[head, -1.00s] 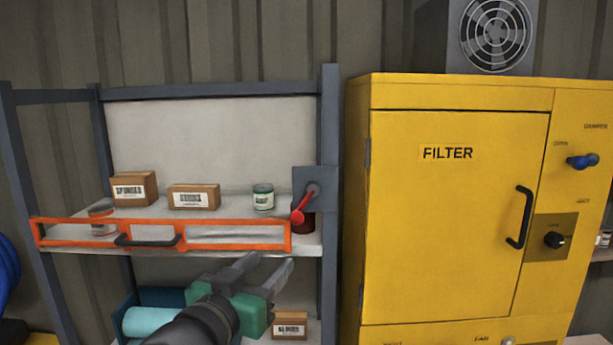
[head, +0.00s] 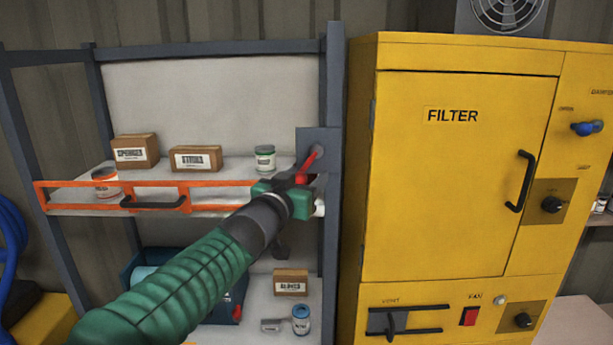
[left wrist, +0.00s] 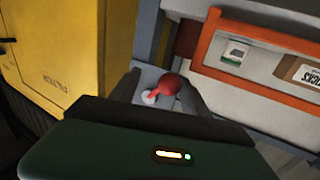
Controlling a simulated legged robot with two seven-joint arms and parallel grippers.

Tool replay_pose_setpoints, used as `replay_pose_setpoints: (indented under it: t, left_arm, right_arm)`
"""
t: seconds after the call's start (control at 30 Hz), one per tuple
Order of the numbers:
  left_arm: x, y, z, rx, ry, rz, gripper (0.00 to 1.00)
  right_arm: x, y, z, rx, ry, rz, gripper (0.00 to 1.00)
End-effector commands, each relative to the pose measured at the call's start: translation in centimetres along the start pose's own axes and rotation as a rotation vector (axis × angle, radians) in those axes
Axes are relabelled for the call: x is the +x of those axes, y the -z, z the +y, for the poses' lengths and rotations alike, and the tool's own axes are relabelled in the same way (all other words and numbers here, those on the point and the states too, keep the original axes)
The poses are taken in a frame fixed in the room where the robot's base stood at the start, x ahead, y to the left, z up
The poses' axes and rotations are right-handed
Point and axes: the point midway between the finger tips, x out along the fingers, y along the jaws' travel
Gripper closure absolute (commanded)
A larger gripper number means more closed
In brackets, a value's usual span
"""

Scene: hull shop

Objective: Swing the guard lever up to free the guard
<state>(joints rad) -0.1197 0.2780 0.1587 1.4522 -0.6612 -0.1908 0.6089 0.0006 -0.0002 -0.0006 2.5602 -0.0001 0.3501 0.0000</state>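The guard is an orange frame (head: 66,198) with a black handle (head: 155,202) across the front of the upper shelf. The red guard lever (head: 309,160) sits on a grey plate at the shelf's right post and slants down and left from its pivot. My right gripper is out of view.
A yellow filter cabinet (head: 455,180) stands close to the right of the shelf post (head: 332,240). Boxes (head: 135,150) and cans (head: 265,158) stand on the upper shelf behind the guard. A blue bin, a box and a can are on the lower shelf.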

Motion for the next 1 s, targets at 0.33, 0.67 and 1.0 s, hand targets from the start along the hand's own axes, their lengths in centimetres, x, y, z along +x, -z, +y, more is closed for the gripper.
replay_pose_setpoints:
  t: [0.33, 0.67, 1.0]
  left_arm:
    - [-0.01, 0.01, 0.39, 0.0, -0.005, 0.001, 0.7]
    - [-0.08, 0.12, 0.53, 0.001, -0.008, 0.003, 1.0]
    - [-0.16, 0.39, 0.59, 0.001, -0.009, 0.008, 1.0]
  right_arm:
    - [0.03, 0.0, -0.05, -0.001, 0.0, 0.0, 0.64]
    - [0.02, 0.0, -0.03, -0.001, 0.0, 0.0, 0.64]
    - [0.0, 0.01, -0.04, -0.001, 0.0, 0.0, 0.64]
